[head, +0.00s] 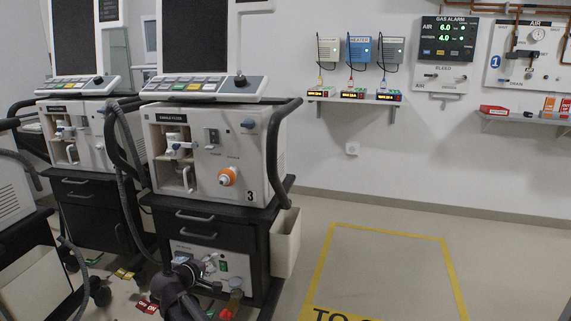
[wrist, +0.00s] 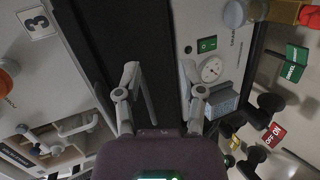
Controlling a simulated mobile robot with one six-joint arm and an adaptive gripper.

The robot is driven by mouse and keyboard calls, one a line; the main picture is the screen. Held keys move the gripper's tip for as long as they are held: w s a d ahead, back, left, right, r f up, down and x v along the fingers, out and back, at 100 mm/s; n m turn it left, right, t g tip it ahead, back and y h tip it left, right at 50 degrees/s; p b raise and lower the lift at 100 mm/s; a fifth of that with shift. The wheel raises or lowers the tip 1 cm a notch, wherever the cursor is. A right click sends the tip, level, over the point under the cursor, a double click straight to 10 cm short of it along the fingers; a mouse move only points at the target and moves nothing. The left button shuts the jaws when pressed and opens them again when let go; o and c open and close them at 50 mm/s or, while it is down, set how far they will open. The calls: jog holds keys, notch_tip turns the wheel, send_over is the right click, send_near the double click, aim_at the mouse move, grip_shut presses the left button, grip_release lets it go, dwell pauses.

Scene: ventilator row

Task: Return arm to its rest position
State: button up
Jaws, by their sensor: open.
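My gripper (head: 208,272) is low in front of the lower cabinet of the ventilator marked 3 (head: 205,135) in the head view, at the end of my dark arm. In the wrist view my gripper (wrist: 158,72) is open, with its two grey fingers apart. The dark drawer front (wrist: 100,40) of the cart lies beyond the fingers, with a grey bar-like handle (wrist: 147,100) beside the left finger. I see nothing held. Whether a fingertip touches the cart I cannot tell.
Right of my gripper are a light panel with a round gauge (wrist: 211,69) and a green switch (wrist: 207,44). A pale bin (head: 286,243) hangs on the cart's side. Yellow-outlined floor (head: 385,270) is clear at right.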

jog(key=s+d+m+g+p, duration=0.3)
jog(key=d+g+p, duration=0.1)
jog(key=d, duration=0.9)
jog(key=s+d+m+g+p, duration=0.2)
jog(key=d+m+g+p, duration=0.15)
jog(key=d, duration=0.95)
jog(key=s+d+r+m+g+y+p, duration=0.2)
jog(key=s+d+m+g+y+p, duration=0.15)
jog(key=s+d, duration=0.35)
jog(key=s+d+r+m+g+y+p, duration=0.2)
jog(key=s+d+r+y+p, duration=0.1)
jog(key=s+d+p, duration=0.3)
notch_tip(320, 180, up, 36)
jog(key=p, duration=3.6)
jog(key=shift+s, duration=0.45)
jog(key=shift+h, duration=0.25)
